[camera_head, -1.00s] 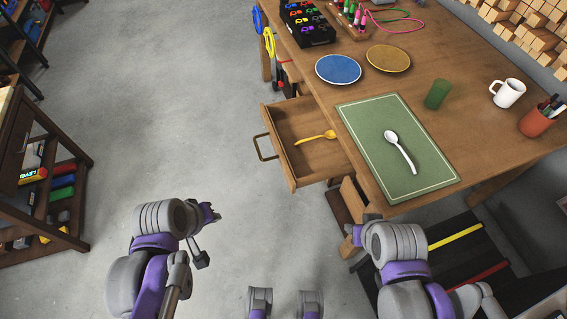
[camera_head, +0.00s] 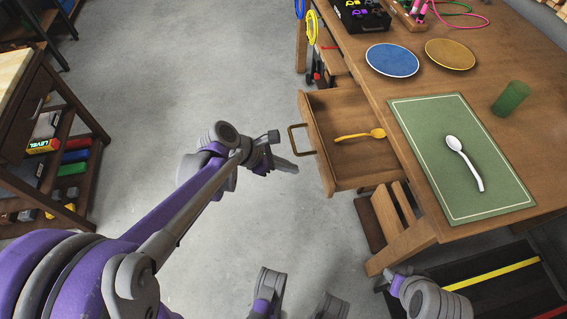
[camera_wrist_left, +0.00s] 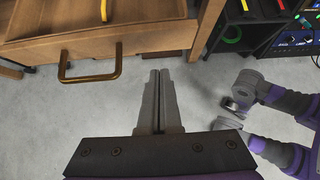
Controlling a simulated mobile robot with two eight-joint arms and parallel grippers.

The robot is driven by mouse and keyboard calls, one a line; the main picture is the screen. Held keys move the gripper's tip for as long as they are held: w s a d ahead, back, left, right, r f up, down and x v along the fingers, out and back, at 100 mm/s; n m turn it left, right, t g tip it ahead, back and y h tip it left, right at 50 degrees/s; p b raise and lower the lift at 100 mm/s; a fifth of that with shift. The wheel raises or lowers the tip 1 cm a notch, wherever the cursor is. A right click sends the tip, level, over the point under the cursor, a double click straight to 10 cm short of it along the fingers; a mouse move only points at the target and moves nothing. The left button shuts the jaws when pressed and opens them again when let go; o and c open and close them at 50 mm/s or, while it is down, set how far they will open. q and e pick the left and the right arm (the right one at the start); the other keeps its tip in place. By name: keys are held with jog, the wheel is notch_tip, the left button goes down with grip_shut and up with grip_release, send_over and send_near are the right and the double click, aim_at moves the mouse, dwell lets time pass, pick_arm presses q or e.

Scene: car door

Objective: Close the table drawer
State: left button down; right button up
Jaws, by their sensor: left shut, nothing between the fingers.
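The wooden table drawer (camera_head: 352,184) stands pulled out from the table's left side in the head view, with a yellow spoon (camera_head: 360,135) lying in it. Its brass-coloured handle (camera_head: 301,140) is on the front face. My left gripper (camera_head: 292,167) is shut and empty, left of the drawer front and a little below the handle in the picture. In the left wrist view the shut fingers (camera_wrist_left: 159,78) point toward the drawer front (camera_wrist_left: 100,45), to the right of the handle (camera_wrist_left: 90,78), apart from it.
The table (camera_head: 470,60) carries a green mat (camera_head: 425,155) with a white spoon (camera_head: 464,163), a blue plate (camera_head: 392,60), a tan plate (camera_head: 450,54) and a green cup (camera_head: 510,98). A shelf unit (camera_head: 90,120) stands at left. The floor (camera_head: 190,80) between is clear.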

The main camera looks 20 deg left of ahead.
aim_at(323, 170)
pick_arm(q)
jog(key=shift+w+d+f+b, duration=0.2)
jog(key=shift+w+d+f, duration=0.4)
jog(key=shift+d, duration=0.35)
jog(key=shift+w+d+f+b, duration=0.25)
jog(key=shift+w+d+f, duration=0.15)
jog(key=shift+w+d, duration=0.45)
jog(key=shift+w+d+f+b, duration=0.2)
jog(key=shift+w+d+f, duration=0.3)
jog(key=shift+d, duration=0.55)
jog(key=shift+d, duration=0.1)
jog(key=shift+w+d, duration=0.2)
jog(key=w+d, duration=0.3)
jog(key=d, duration=0.2)
jog(key=w+d, duration=0.4)
jog(key=d, duration=0.2)
jog(key=w+d, duration=0.4)
jog(key=d, duration=0.2)
jog(key=shift+w, duration=0.25)
